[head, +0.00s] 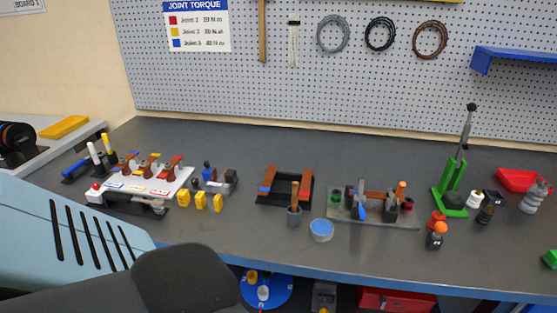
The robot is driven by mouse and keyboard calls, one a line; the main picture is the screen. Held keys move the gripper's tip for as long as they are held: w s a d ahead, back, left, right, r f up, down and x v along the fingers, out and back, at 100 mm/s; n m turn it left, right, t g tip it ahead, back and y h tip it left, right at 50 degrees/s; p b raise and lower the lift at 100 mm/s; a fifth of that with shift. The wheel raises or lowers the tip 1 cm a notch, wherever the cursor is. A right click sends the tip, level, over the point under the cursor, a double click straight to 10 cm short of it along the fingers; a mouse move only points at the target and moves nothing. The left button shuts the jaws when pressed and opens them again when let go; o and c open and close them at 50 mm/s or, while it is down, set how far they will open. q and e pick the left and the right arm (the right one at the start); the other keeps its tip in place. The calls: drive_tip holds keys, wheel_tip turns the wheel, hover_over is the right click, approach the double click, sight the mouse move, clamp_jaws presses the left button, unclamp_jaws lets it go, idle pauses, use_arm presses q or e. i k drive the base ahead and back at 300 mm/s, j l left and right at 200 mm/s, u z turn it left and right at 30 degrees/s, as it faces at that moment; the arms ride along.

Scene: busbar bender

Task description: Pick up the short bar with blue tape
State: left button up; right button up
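A black tray (284,203) on the bench, left of centre, holds copper-coloured bars. The bar on its left side (270,178) has a small blue band near its lower end, which looks like tape. Another bar (305,183) lies along the tray's right side; its markings are too small to read surely. I cannot tell the bars' lengths well. My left arm comes in at the lower left, in front of the bench, but its gripper is outside the picture. My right gripper is not in view either.
A white rack (150,183) stands left. The bench behind the tray is clear.

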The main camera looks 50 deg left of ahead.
sight(263, 190)
drive_tip(key=k+j+z, duration=0.15)
drive_tip(key=j, duration=0.25)
drive_tip(key=k+j+z, duration=0.15)
drive_tip(key=k+j, duration=0.3)
drive_tip(key=j, duration=0.15)
drive_tip(key=k+j, duration=0.35)
drive_tip(key=j, duration=0.25)
drive_tip(key=z, duration=0.05)
